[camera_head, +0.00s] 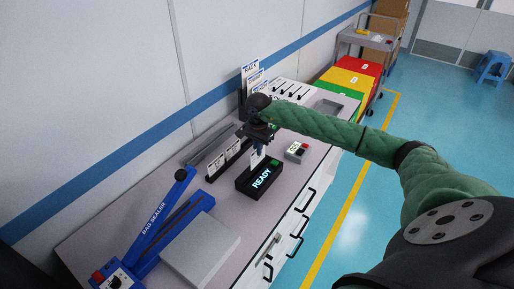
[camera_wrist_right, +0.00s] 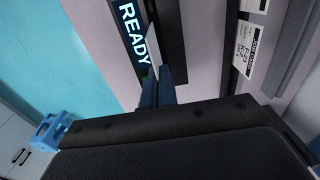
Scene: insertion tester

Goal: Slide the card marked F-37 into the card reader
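The card reader (camera_head: 249,186) is a black box with a lit READY display, on the bench in the head view. It also shows in the wrist view (camera_wrist_right: 127,20). My right gripper (camera_head: 259,150) is directly over the reader, fingers pointing down. Its fingers (camera_wrist_right: 158,82) are shut on a white card (camera_head: 256,161), seen nearly edge-on in the wrist view (camera_wrist_right: 152,57). The card's marking cannot be read. Its lower edge is at the reader's top; I cannot tell whether it is in the slot. My left gripper is not in view.
Other white cards (camera_head: 216,163) stand in a black rack left of the reader. A small grey box with a red button (camera_head: 297,151) is right of it. A blue bag sealer (camera_head: 153,231) fills the near bench. A wall runs along the left.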

